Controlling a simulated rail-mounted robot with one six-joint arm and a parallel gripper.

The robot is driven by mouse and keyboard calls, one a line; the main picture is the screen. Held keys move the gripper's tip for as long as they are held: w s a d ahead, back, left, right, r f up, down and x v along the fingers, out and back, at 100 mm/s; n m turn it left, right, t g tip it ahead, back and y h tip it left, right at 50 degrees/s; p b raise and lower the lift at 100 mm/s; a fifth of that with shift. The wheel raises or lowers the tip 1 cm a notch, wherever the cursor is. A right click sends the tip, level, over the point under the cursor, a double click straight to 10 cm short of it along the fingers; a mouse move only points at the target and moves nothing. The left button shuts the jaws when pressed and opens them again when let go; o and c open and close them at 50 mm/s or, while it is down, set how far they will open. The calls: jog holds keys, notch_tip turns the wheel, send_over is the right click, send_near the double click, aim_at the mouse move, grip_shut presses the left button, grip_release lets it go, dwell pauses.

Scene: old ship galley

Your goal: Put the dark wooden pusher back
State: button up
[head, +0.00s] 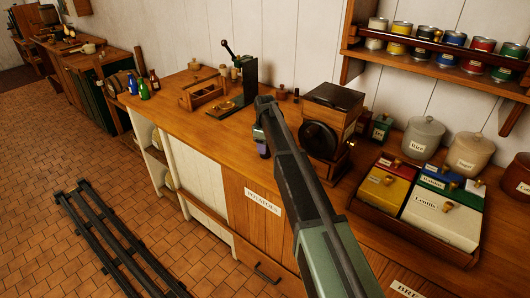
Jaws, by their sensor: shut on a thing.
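My arm reaches from the lower right up over the wooden counter (203,104). Its end turns down beside the counter's front edge, left of the box mill. Only a small part of my gripper (262,149) shows there, past the arm link. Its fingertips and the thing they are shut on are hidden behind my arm. I cannot make out the dark wooden pusher anywhere in this view. A black press with a lever (244,78) stands on the counter behind my arm's end. A wooden rack (204,92) sits left of it.
The dark box mill (331,112) stands close to the right of my arm. A wooden tray (408,232) of colored boxes and lidded crocks (423,135) fill the right side. Cans line a shelf (440,69). Bottles (144,90) stand at the counter's far left end.

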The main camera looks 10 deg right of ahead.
jog(key=shift+f, duration=0.15)
jog(key=o, duration=1)
notch_tip(320, 180, up, 13)
jog(key=p, duration=1.2)
jog(key=shift+s+f, duration=0.1)
jog(key=shift+f, duration=0.05)
jog(key=s+f+m+b, duration=0.1)
jog(key=s+m, duration=0.2)
jog(key=s, duration=0.9)
jog(key=s+f+m+b, duration=0.1)
jog(key=s+m, duration=0.3)
jog(key=s, duration=0.9)
jog(key=s+f+m+b, duration=0.1)
jog(key=s+f+m, duration=0.1)
jog(key=s, duration=1)
jog(key=shift+s+d+m+b, duration=0.1)
jog(key=shift+s+m+b, duration=0.25)
jog(key=shift+m, duration=0.55)
